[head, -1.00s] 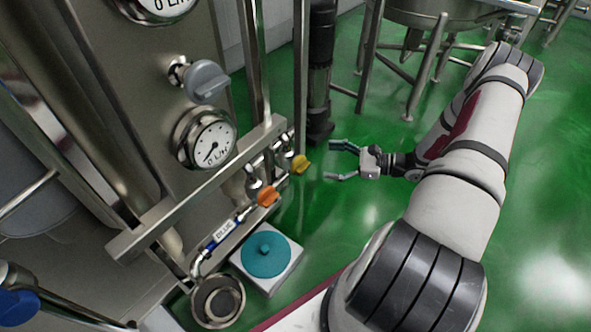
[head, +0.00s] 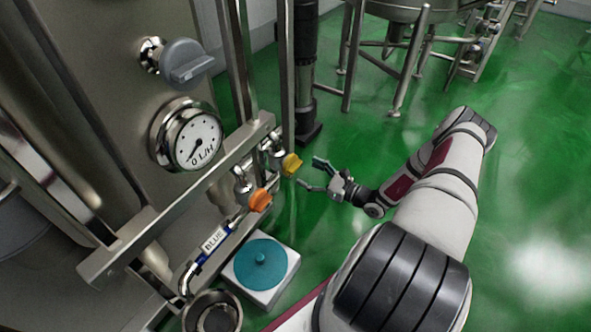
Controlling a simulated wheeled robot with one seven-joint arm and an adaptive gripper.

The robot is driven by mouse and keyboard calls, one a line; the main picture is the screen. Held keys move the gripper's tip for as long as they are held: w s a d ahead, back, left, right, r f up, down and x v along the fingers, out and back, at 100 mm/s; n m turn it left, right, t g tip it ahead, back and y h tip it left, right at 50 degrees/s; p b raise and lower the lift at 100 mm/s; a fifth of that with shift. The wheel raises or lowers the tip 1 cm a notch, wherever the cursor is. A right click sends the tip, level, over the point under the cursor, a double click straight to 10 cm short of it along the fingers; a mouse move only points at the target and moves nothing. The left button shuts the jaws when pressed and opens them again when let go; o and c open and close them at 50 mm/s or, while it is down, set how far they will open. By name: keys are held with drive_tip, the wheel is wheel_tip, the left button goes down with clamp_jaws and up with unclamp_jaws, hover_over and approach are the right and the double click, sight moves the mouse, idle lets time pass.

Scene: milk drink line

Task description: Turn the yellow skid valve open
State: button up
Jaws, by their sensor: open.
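The yellow valve handle (head: 292,164) sits on the skid's pipework, below and behind the metal cross rail, to the right of an orange valve handle (head: 260,200). My gripper (head: 316,175) is open and empty, just to the right of the yellow handle. Its two fingers point left toward the handle, with a small gap in the picture between the fingertips and the handle. I cannot tell the exact depth between them.
The metal cross rail (head: 150,225) runs in front of the steel panel with a flow gauge (head: 187,135) and a grey knob (head: 186,64). A blue-labelled valve (head: 213,241), a white box with a teal disc (head: 262,264) and a steel cup (head: 213,312) are lower. Green floor is clear at right.

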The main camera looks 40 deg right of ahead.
sight(298, 168)
drive_tip(key=b+x, duration=0.1)
drive_tip(key=x, duration=0.5)
drive_tip(key=shift+b, duration=0.35)
drive_tip(key=c, duration=1)
